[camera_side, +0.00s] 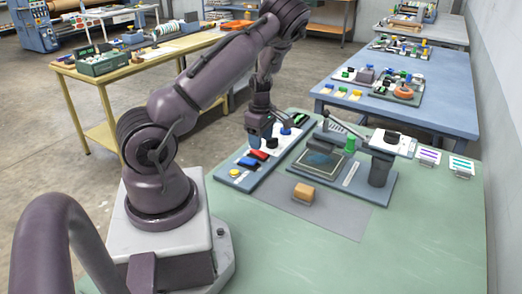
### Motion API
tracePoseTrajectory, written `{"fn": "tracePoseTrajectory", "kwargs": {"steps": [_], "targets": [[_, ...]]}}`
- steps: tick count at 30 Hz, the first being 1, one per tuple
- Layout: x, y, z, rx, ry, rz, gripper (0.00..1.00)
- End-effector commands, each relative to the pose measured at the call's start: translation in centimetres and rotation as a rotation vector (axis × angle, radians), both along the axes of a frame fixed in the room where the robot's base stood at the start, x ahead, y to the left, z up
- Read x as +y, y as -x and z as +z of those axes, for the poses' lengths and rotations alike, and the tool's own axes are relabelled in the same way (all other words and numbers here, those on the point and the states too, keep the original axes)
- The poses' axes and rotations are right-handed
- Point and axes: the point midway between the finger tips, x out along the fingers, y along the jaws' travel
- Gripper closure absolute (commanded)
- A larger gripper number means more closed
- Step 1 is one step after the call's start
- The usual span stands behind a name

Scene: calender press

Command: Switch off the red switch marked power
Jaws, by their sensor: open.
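The red switch (258,155) sits on a long blue control panel (222,173) on the green table. A blue switch lies just in front of it, and a yellow button (235,173) is nearer the panel's front end. Any power marking is too small to read, and I cannot tell the red switch's position. My gripper (262,138) points down over the panel, just behind the red switch in the picture. It is open with nothing seen in it. Whether it touches the panel is unclear.
A press with a lever (331,128), a dark post (380,168) and a green piece (350,145) stands right of the panel. A tan block (303,193) lies in front of it on a grey mat (340,217). The table's front is clear.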

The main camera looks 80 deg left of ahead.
Motion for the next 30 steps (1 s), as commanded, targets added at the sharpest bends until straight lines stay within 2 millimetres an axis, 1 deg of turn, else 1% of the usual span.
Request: {"fn": "tracePoseTrajectory", "kwargs": {"steps": [1, 3, 8, 12, 19, 20, 21, 23, 24, 26, 30], "targets": [[0.0, 0.0, -1.1, 0.004, 0.002, -0.002, 0.47], [0.0, 0.1, -2.2, 0.002, 0.001, -0.001, 0.47], [0.0, 0.0, -3.9, 0.001, 0.000, -0.002, 0.47], [0.0, 0.0, -4.5, -0.001, -0.001, -0.003, 0.47], [0.0, -0.1, -4.5, -0.001, -0.001, -0.003, 0.47], [0.0, -0.1, -4.5, -0.001, -0.001, -0.003, 0.49], [0.0, -0.1, -4.5, -0.001, -0.001, -0.003, 0.58], [0.0, -0.1, -4.5, -0.001, -0.001, -0.003, 0.72], [0.0, -0.1, -4.5, -0.001, -0.001, -0.003, 0.81], [0.0, -0.1, -4.5, -0.001, -0.001, -0.003, 0.95], [0.0, 0.0, -4.5, -0.007, 0.006, -0.002, 0.96]]}}
